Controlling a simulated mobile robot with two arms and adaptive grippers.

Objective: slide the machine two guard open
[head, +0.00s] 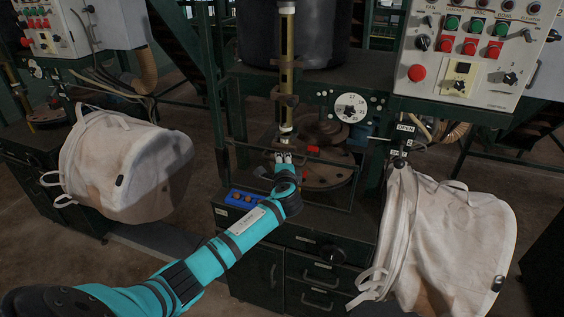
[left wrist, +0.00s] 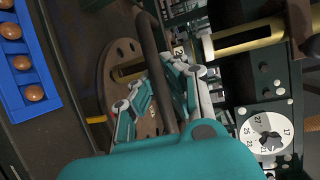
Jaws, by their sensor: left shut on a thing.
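The guard (head: 335,204) of the machine in front of me is a see-through panel with a thin dark frame, standing before the round turntable plate (head: 322,170). My left gripper (head: 284,158) reaches its upper part, where a dark handle bar runs across. In the left wrist view the fingers of my left gripper (left wrist: 165,95) are closed around the dark handle bar (left wrist: 150,45). The plate (left wrist: 122,62) shows behind the bar. The fingers and wrist hide part of the bar. My right gripper is in neither view.
A blue tray (head: 240,199) with brown round pieces sits left of the guard. A white bulk bag (head: 450,240) hangs at right, another bag (head: 130,165) at left. A control panel (head: 470,55) is upper right, above an OPEN sign (head: 405,128). A white dial (head: 351,107) is nearby.

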